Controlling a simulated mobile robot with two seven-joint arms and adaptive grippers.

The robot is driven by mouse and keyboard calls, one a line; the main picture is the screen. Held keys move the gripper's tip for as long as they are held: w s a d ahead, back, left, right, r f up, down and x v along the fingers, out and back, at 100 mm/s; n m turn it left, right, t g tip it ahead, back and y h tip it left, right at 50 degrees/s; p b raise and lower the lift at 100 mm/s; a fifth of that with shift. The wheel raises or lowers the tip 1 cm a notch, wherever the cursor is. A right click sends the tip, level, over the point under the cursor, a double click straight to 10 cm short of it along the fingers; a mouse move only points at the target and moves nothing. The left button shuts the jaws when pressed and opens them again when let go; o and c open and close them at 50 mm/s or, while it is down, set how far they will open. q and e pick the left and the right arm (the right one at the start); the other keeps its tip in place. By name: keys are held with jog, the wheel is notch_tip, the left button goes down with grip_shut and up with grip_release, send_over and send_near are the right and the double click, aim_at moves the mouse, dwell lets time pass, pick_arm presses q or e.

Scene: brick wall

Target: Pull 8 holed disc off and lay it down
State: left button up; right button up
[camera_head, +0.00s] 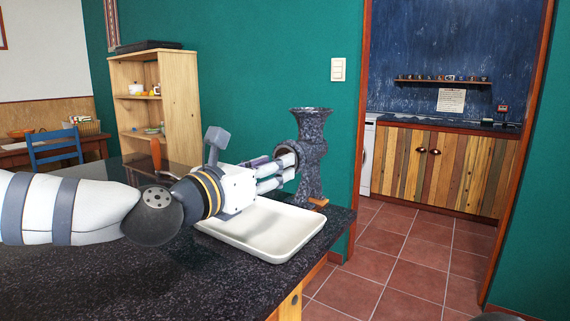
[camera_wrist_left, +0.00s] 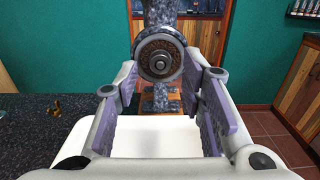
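A dark speckled meat grinder (camera_head: 312,150) stands upright at the counter's far right edge. In the left wrist view its round mouth faces me, and the holed disc (camera_wrist_left: 174,62) sits in it, brown inside a grey ring with a round hub at its middle. My left gripper (camera_head: 283,168) reaches toward the mouth from the left. In the left wrist view the gripper (camera_wrist_left: 165,88) is open, with purple pads on both sides of the view and the disc ahead between them. Whether the pads touch the ring I cannot tell. In the head view the gripper hides the disc. My right gripper is not seen.
A white tray (camera_head: 262,243) lies on the black speckled counter (camera_head: 130,285) below my left gripper. A small brass-coloured piece (camera_wrist_left: 56,107) lies left of the tray. An orange-brown handle (camera_head: 156,154) stands behind my left arm. The near counter is clear.

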pick_arm(q)
jog(key=shift+w+d, duration=0.45)
jog(key=shift+w, duration=0.15)
grip_shut()
